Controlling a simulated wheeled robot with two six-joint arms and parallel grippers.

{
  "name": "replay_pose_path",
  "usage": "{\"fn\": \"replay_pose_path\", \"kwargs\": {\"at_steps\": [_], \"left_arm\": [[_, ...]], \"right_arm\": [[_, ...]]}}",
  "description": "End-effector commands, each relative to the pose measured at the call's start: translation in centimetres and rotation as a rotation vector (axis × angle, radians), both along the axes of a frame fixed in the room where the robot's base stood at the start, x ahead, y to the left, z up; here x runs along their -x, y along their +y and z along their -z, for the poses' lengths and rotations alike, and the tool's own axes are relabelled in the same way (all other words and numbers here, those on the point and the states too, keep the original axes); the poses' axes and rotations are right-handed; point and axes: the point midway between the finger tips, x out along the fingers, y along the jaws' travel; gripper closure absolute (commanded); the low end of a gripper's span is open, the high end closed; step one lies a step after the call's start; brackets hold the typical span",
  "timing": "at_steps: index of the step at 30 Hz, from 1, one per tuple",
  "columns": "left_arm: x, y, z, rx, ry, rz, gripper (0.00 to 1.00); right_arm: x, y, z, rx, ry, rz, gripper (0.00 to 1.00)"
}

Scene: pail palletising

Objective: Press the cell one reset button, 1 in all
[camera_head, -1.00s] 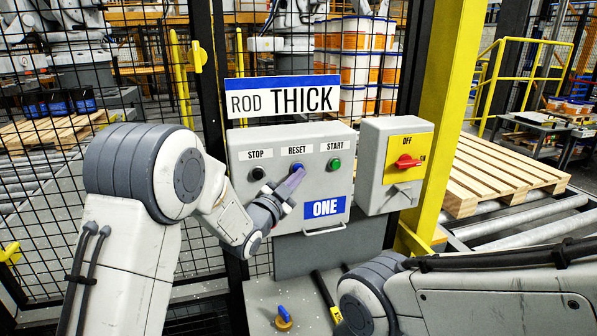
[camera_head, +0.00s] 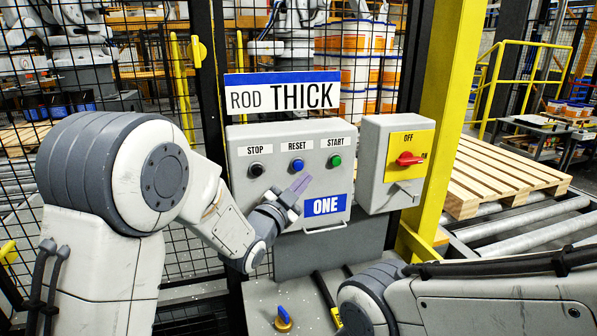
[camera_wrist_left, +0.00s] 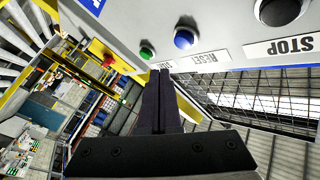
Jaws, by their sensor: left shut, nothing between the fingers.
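The grey control box (camera_head: 238,190) marked ONE carries a black STOP button (camera_head: 257,169), a blue RESET button (camera_head: 297,165) and a green START button (camera_head: 335,160). My left gripper (camera_head: 302,182) is shut and empty, just below the blue button and apart from it in the picture. In the left wrist view the shut fingers (camera_wrist_left: 159,85) point up towards the box face, with the blue button (camera_wrist_left: 185,38) beyond and to the right of their tips. The green button (camera_wrist_left: 147,52) is close to the tips. My right arm shows at the lower right; its gripper is out of view.
A grey switch box (camera_head: 370,165) with a red rotary switch (camera_head: 408,159) stands right of the control box. A yellow post (camera_head: 445,100) and black mesh fence are close by.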

Motion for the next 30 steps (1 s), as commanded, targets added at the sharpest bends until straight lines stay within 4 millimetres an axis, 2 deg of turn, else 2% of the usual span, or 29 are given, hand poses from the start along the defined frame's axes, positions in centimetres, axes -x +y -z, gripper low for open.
{"fn": "replay_pose_path", "kwargs": {"at_steps": [7, 26, 30], "left_arm": [[1.8, -0.6, 0.1, -0.001, 0.0, 0.0, 1.0], [1.9, -0.6, 0.0, 0.0, 0.001, -0.001, 1.0], [2.5, -1.2, 0.8, -0.008, 0.079, 0.0, 1.0]], "right_arm": [[0.0, 0.0, 0.9, 0.0, 0.0, 0.0, 0.5], [0.0, 0.0, 0.9, 0.0, 0.0, -0.003, 0.5], [0.0, 0.0, 0.9, 0.0, 0.0, -0.003, 0.5]]}}
